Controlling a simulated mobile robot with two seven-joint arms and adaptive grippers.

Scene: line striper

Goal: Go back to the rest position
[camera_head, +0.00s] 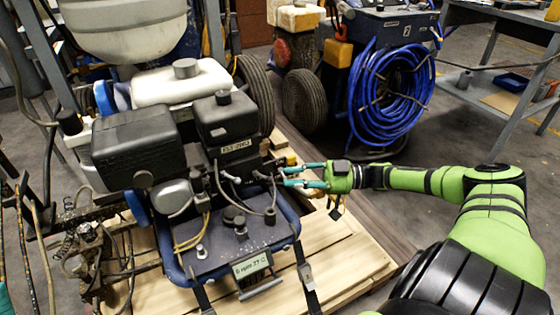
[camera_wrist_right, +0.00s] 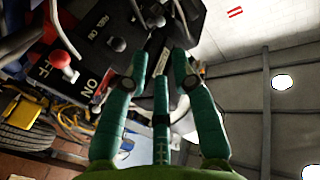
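The line striper's engine (camera_head: 215,150) stands on a wooden pallet, with black housings and a white tank. My right gripper (camera_head: 281,176) reaches in from the right, beside the engine's right side near its cables and levers. Its teal fingers are spread apart and hold nothing that I can see. In the right wrist view the fingers (camera_wrist_right: 160,60) point at a black panel (camera_wrist_right: 105,25) with ON and OFF lettering, a red knob (camera_wrist_right: 62,60) and black knobs. Whether they touch it is unclear. A teal bit at the lower left edge, probably my left gripper (camera_head: 5,299), is mostly cut off.
The wooden pallet (camera_head: 345,262) lies under the machine. Behind are a coiled blue hose (camera_head: 392,95) on a blue unit and a black wheel (camera_head: 303,100). A metal workbench (camera_head: 500,60) stands at the back right. Hoses and rods (camera_head: 35,235) crowd the left side.

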